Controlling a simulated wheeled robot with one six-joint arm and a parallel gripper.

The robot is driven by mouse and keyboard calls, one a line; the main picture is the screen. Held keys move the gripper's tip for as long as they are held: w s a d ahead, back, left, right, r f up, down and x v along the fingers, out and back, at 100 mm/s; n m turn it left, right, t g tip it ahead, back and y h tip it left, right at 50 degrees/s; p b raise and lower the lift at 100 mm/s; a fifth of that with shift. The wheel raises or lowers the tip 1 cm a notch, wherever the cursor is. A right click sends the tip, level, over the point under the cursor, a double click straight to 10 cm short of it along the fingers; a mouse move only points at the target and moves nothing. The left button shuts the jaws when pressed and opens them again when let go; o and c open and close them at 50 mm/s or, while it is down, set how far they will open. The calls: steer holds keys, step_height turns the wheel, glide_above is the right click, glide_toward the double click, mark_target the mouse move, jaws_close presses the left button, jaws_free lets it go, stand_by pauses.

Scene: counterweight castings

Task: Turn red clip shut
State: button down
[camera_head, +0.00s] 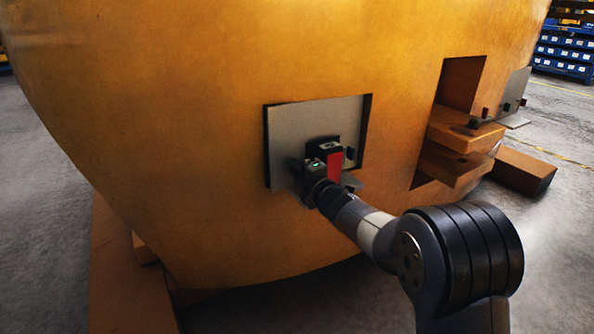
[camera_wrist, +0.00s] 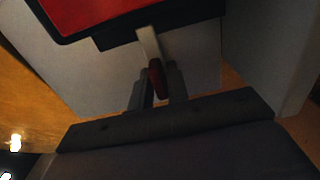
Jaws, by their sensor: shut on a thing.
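The red clip (camera_wrist: 157,80) shows in the wrist view as a small dark red grip on a pale grey stem (camera_wrist: 148,43). The two fingers of my gripper (camera_wrist: 157,88) stand on either side of it, shut on it. The stem leads up to a black-edged block with a large red face (camera_wrist: 90,12). In the head view my gripper (camera_head: 312,172) is at the grey plate (camera_head: 288,128) set in a recess of the big yellow casting. A red face (camera_head: 334,165) shows beside it. The clip itself is hidden there.
The yellow casting (camera_head: 200,120) fills most of the head view. A dark clip (camera_head: 350,153) sits on the plate right of the red face. Further right are a yellow bracket (camera_head: 465,133), another plate with small clips (camera_head: 515,95) and a brown block (camera_head: 525,170) on the floor.

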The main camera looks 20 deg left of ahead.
stand_by(0.3)
steer(key=c, duration=1.5)
jaws_free()
steer(key=p+v, duration=0.2)
steer(key=v, duration=0.8)
steer(key=shift+s+d, duration=0.25)
steer(key=shift+s, duration=0.1)
steer(key=shift+w+a, duration=0.1)
steer(key=b+x, duration=0.2)
steer(key=x, duration=0.8)
steer(key=shift+w+a, duration=0.2)
steer(key=shift+w, duration=0.05)
steer(key=shift+d, duration=0.1)
